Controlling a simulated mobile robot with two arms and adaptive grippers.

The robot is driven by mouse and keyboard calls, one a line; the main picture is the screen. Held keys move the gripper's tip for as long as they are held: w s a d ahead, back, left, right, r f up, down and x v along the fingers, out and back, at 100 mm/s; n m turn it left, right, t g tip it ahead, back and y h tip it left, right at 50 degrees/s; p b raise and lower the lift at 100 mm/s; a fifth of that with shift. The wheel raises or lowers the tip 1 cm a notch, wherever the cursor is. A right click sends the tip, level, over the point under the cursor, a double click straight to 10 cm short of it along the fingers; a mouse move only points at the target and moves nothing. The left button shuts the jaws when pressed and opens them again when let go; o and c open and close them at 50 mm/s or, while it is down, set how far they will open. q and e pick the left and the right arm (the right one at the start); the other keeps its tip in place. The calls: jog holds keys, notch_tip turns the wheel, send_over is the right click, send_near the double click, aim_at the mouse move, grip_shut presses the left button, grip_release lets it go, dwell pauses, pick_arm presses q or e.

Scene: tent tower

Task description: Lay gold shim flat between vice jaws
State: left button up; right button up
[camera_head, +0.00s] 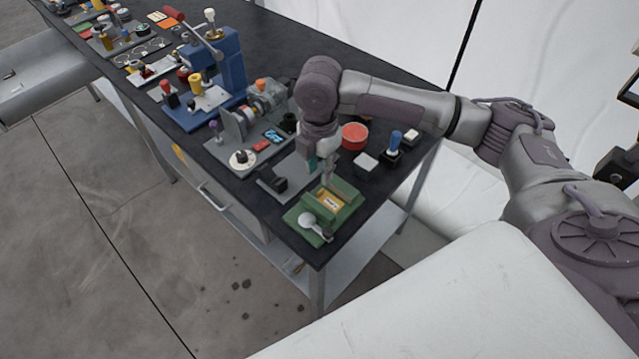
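The green vice (347,191) stands at the near right corner of the dark bench, with a round grey knob and lever on its front. The gold shim (330,203) shows as a small yellow patch between the vice jaws. It looks flat, but it is too small to tell exactly how it rests. My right gripper (328,178) points down just above and behind the vice, apart from the shim as far as I can see. Its fingertips are small and partly blend with the vice, so their opening is unclear. My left gripper is out of view.
A grey plate with a black block (273,180) lies left of the vice. A red round dish (355,136), a white-topped block (365,161) and a blue-knobbed piece (394,143) stand behind it. A blue press (228,62) and several small tools crowd the bench farther left.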

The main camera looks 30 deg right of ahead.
notch_tip(320, 180, up, 5)
dwell(0.3)
jog(key=shift+f, duration=0.1)
dwell(0.3)
